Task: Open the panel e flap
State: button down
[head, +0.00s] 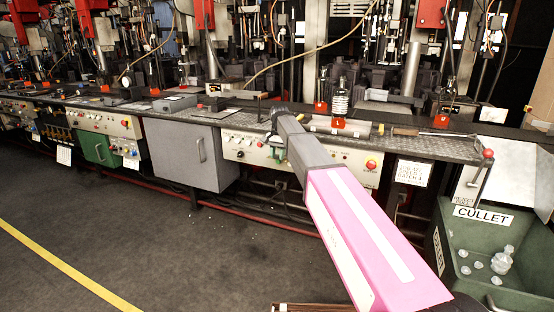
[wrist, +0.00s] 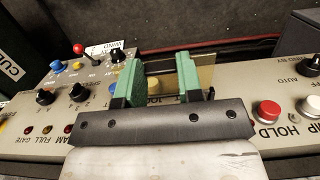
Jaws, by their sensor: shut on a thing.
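The control panel (head: 345,168) in front of my arm is a pale plate with knobs and buttons under the bench edge; I take it as panel e, though no letter is readable. In the wrist view the panel (wrist: 250,100) runs across the picture. The panel e flap (wrist: 206,72) appears as a clear, yellowish plate, seen beside and behind the right finger. In the head view my arm hides most of the gripper (head: 277,143).
A red HOLD button (wrist: 268,111) is close right of the fingers; a red-knobbed lever (wrist: 79,48) and black knobs are left. A grey cabinet (head: 185,155) stands left of the panel. The green cullet bin (head: 480,285) is at right. The floor in front is clear.

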jog(key=shift+w+d+r+g+y, duration=0.15)
jog(key=shift+w+r+g+y, duration=0.3)
jog(key=shift+g, duration=0.45)
jog(key=c, duration=0.8)
grip_release()
jog(key=shift+o, duration=0.2)
jog(key=shift+r, duration=0.15)
jog(key=v, duration=1)
jog(key=shift+r, duration=0.35)
